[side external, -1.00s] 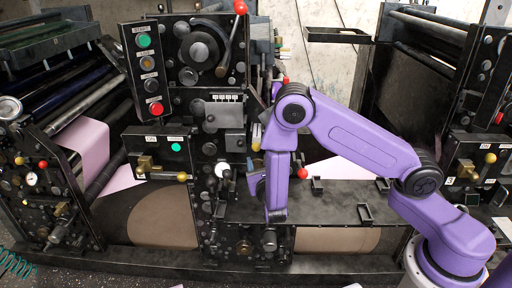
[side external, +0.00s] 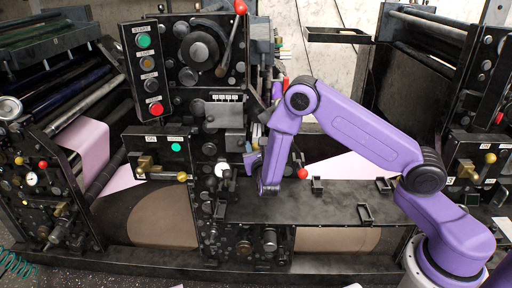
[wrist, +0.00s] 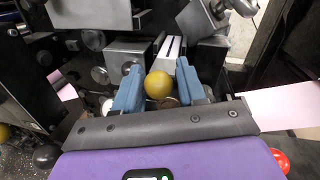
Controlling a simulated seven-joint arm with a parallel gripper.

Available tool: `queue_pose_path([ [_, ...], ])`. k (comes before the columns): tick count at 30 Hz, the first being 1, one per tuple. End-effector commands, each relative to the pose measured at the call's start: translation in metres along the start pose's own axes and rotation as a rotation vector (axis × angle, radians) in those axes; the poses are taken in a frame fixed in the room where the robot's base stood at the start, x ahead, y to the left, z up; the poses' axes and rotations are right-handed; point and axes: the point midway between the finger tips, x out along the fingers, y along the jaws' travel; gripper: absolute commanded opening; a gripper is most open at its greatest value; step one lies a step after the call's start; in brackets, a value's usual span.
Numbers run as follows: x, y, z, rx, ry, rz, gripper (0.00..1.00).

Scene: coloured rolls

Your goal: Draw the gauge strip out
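In the wrist view my gripper (wrist: 160,88) is open, its two blue fingers apart. A yellow ball knob (wrist: 158,85) shows between the fingers; I cannot tell whether they touch it. Just beyond the knob is a narrow white piece with a dark line along it (wrist: 172,50), which may be the gauge strip. It runs away from me between dark metal blocks. In the side external view my gripper (side external: 252,161) points left at the middle of the machine, beside a white round knob (side external: 222,170). The strip cannot be made out for certain there.
A red ball knob (side external: 302,174) is close to the right of my gripper. A dark shelf (side external: 290,205) with small brackets lies below. The control panel (side external: 148,70) stands upper left. Metal blocks (wrist: 130,55) crowd the space ahead of the fingers.

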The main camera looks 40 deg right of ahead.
Motion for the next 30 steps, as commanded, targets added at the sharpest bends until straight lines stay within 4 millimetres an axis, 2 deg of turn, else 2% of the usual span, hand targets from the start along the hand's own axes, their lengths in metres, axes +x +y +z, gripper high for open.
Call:
queue_pose_path([
  [1,-0.001,0.002,0.000,0.001,0.001,0.006,0.18],
  [3,-0.001,0.002,0.000,0.001,0.001,0.008,0.00],
  [8,-0.007,0.006,0.000,0.001,0.001,0.014,0.00],
  [15,-0.058,0.018,0.002,0.000,0.002,0.024,0.00],
  [18,-0.073,0.021,0.003,0.002,0.002,0.026,0.00],
  [22,-0.081,0.022,0.003,0.003,0.002,0.024,0.00],
  [29,-0.082,0.022,0.003,0.001,0.003,0.024,0.00],
  [30,-0.082,0.022,0.003,0.001,0.003,0.024,0.41],
])
